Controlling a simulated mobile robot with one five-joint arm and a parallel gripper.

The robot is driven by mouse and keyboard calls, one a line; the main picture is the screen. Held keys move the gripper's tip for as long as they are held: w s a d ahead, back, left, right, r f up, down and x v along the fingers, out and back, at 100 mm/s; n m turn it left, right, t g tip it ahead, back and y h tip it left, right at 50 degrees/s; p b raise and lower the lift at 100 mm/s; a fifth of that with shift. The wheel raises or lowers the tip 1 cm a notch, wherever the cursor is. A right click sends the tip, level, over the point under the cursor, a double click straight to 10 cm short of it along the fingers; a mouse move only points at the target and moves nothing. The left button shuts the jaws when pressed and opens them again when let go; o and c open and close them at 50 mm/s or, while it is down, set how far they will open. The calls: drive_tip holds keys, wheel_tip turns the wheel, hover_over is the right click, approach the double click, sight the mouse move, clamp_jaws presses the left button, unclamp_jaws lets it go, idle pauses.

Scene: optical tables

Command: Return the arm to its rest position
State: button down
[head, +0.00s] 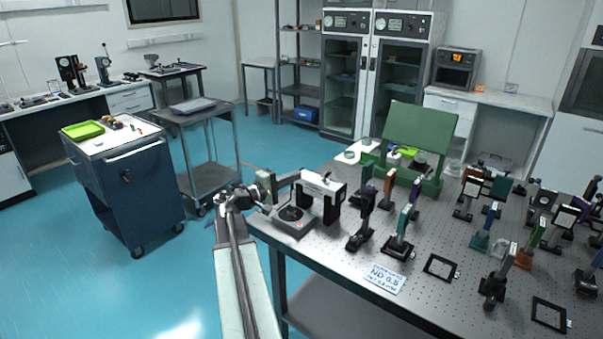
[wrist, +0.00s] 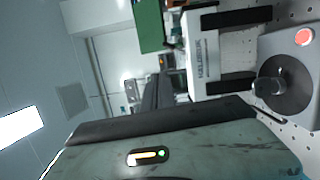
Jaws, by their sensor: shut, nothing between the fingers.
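My arm reaches up from the bottom of the head view to the near-left corner of the optical table (head: 370,262). My gripper (head: 288,181) is shut and empty, just above or beside a grey device with a round black stage (head: 292,219). A white instrument on black legs (head: 322,184) stands close to the fingertips; I cannot tell if they touch. In the wrist view my gripper's greenish housing with a small lit indicator fills the bottom, and the dark fingers (wrist: 157,88) point away from it. The white instrument (wrist: 203,50) and the grey device (wrist: 290,85) show at the right.
Several optic mounts (head: 402,232) crowd the table to the right. A green panel stand (head: 418,130) is at its back and a label card (head: 386,277) near its front. A blue cart (head: 130,195) and grey cart (head: 208,150) stand left. Blue floor (head: 60,270) is clear.

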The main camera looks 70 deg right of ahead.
drive_tip(key=shift+w+a, duration=0.2)
drive_tip(key=shift+a, duration=0.15)
drive_tip(key=w+a+n+t+h+p, duration=0.1)
drive_tip(key=w+a+n+t, duration=0.15)
drive_tip(key=w+a, duration=0.6)
drive_tip(key=w+a+n+t+p, duration=0.1)
drive_tip(key=w+a+t, duration=0.4)
drive_tip(key=w, duration=0.7)
drive_tip(key=w+a+f+t+y, duration=0.1)
drive_tip(key=w+a+f, duration=0.2)
drive_tip(key=a, duration=0.3)
drive_tip(key=w+a+f+n+t+y+p, duration=0.1)
drive_tip(key=w+a+f+y, duration=0.15)
drive_tip(key=a, duration=0.45)
drive_tip(key=w+a+f+y, duration=0.1)
drive_tip(key=w+a+f, duration=0.25)
drive_tip(key=a, duration=0.25)
drive_tip(key=s+a+f+y, duration=0.1)
drive_tip(key=a+f+y, duration=0.2)
drive_tip(key=a, duration=0.8)
drive_tip(key=s+a+f+y, duration=0.1)
drive_tip(key=a+f+y, duration=0.3)
drive_tip(key=a, duration=0.8)
drive_tip(key=s+a+f+y, duration=0.1)
drive_tip(key=a+f+y, duration=0.3)
drive_tip(key=a, duration=0.7)
drive_tip(key=shift+s+a+n+y+p, duration=0.2)
drive_tip(key=shift+s+n+y+p, duration=0.2)
drive_tip(key=shift+y, duration=0.25)
